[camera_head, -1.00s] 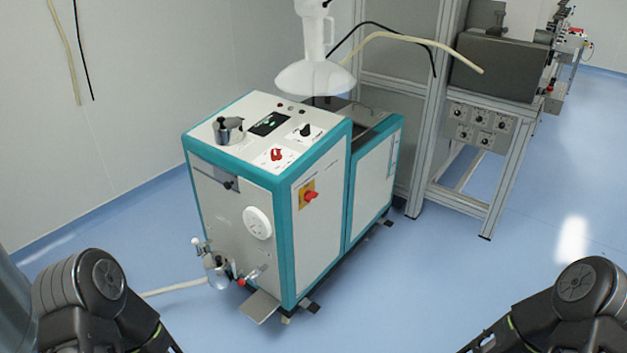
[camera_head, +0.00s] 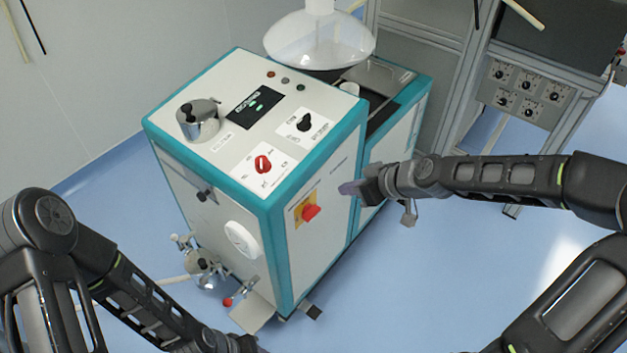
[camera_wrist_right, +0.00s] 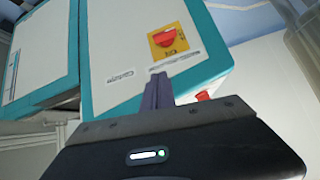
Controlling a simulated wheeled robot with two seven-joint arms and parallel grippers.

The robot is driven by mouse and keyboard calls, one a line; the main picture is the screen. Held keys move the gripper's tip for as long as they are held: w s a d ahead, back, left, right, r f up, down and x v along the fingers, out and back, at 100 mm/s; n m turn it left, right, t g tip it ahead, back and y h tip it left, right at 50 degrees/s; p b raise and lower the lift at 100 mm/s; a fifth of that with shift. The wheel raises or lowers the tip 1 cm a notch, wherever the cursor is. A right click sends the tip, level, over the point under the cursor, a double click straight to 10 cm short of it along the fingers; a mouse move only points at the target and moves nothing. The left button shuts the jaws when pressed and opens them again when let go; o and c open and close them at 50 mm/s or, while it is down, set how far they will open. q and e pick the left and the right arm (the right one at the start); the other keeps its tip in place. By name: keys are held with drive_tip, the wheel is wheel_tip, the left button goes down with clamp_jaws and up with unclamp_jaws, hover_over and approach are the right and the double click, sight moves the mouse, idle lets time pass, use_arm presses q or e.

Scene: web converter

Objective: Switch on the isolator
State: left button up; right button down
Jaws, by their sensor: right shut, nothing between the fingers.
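The isolator is a red rotary handle (camera_head: 310,212) on a yellow plate, on the right side panel of the white and teal machine (camera_head: 335,190). It also shows in the right wrist view, red on yellow (camera_wrist_right: 168,39), beyond the fingertips. My right gripper (camera_head: 348,188) is shut and empty, to the right of the isolator and apart from it, beside the side panel. Its closed fingers show in the right wrist view (camera_wrist_right: 157,90), pointing towards the panel. My left gripper (camera_head: 250,344) is at the bottom edge, mostly cut off, its jaws unclear.
The machine's top carries a red knob (camera_head: 262,163), a black knob (camera_head: 304,123), a display (camera_head: 254,106) and a metal pot (camera_head: 197,120). A white dial (camera_head: 241,239) and fittings sit on the front. A clear dome (camera_head: 319,40) hangs above. A metal frame (camera_head: 470,90) stands behind.

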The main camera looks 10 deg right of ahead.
drive_tip(key=shift+s+a+f+n+g, duration=0.15)
drive_tip(key=shift+s+n, duration=0.1)
drive_tip(key=shift+n, duration=0.2)
drive_tip(key=shift+s+a+f+n+g, duration=0.1)
drive_tip(key=shift+s+n+g, duration=0.1)
drive_tip(key=shift+n, duration=0.25)
hover_over(315, 208)
drive_tip(key=s+d, duration=0.2)
drive_tip(key=s, duration=0.1)
wheel_tip(315, 208, down, 7)
drive_tip(key=shift+w+a+f, duration=0.1)
drive_tip(key=shift+w+f, duration=0.1)
drive_tip(key=shift+f, duration=0.8)
drive_tip(key=shift+w+f, duration=0.15)
drive_tip(key=shift+f, duration=0.85)
